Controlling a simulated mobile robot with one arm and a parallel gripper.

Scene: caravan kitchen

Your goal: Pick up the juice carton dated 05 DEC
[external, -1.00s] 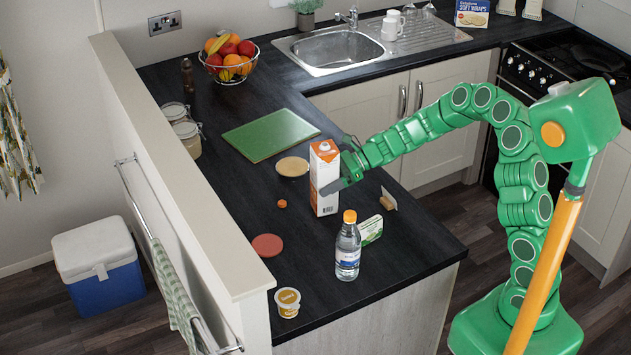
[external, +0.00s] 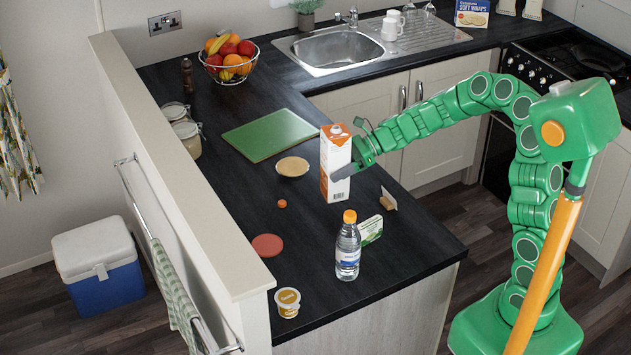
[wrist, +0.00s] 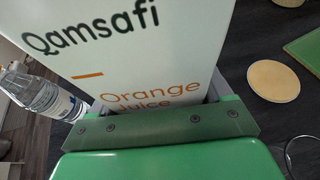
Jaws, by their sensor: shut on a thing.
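The juice carton (external: 335,160) is tall, white and orange with a cap, and stands nearly upright in my gripper above the dark counter. My gripper (external: 352,168) is shut on its sides. In the wrist view the carton (wrist: 140,45) fills the top middle and reads "Qamsafi Orange Juice", with my gripper (wrist: 160,125) across its lower part. No date is readable on the carton in either view.
A water bottle (external: 348,248) with an orange cap stands in front of the carton, beside a small green and white pack (external: 371,230). A round tan disc (external: 292,166) and a green board (external: 270,135) lie behind left. A fruit bowl (external: 229,62) is farther back.

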